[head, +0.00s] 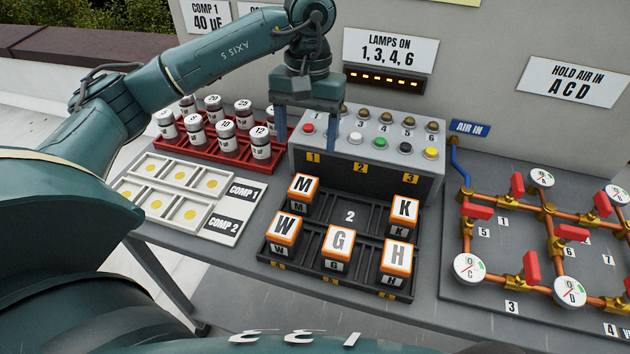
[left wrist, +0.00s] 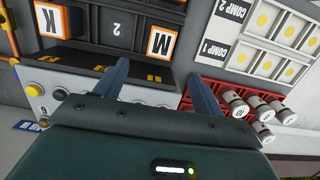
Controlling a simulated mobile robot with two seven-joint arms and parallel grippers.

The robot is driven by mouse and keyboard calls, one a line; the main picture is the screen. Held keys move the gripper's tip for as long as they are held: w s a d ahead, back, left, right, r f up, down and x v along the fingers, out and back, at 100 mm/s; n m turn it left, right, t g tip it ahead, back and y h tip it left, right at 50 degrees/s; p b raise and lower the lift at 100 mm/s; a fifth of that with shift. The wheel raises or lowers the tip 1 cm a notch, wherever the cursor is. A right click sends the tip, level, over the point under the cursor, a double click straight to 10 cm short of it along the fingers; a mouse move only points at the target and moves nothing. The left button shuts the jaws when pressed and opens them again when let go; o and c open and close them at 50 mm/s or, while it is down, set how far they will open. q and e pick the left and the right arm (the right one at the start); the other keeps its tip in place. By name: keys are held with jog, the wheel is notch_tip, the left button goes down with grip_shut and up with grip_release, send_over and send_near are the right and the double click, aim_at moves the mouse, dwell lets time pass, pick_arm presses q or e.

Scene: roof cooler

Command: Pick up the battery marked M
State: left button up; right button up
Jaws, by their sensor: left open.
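The battery marked M (head: 303,190) is a block with an orange-edged white top. It stands in the back left slot of the black battery tray (head: 349,250). It also shows in the left wrist view (left wrist: 161,42), a little beyond the fingertips. My left gripper (head: 307,140) is open and empty, pointing down over the left part of the grey lamp box, behind and above the M battery. In the left wrist view its two fingers (left wrist: 160,75) are spread wide with nothing between them. My right gripper is not in view.
Batteries W (head: 285,232), G (head: 338,245), H (head: 397,260) and K (head: 403,214) share the tray. The grey lamp box (head: 370,150) stands right behind it. Left are a red rack (head: 225,153) of capacitors and a white socket panel (head: 180,195). Copper pipes with valves (head: 515,280) lie right.

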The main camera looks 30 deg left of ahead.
aim_at(303, 184)
pick_arm(q)
jog(key=f, duration=0.2)
jog(key=s+f, duration=0.1)
jog(key=f, duration=0.3)
jog(key=shift+s+d+f+p, duration=0.15)
jog(key=shift+s+f+p, duration=0.1)
jog(key=shift+f+p, duration=0.1)
jog(key=shift+s+f, duration=0.1)
jog(key=shift+f, duration=0.4)
jog(key=f, duration=0.1)
jog(key=f+p, duration=0.1)
jog(key=f, duration=0.1)
jog(key=shift+s+f, duration=0.2)
jog(key=shift+f, duration=0.55)
jog(key=shift+d, duration=0.1)
jog(key=c, duration=1.3)
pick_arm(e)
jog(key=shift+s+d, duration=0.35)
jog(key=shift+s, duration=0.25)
pick_arm(q)
jog(key=shift+r, duration=0.1)
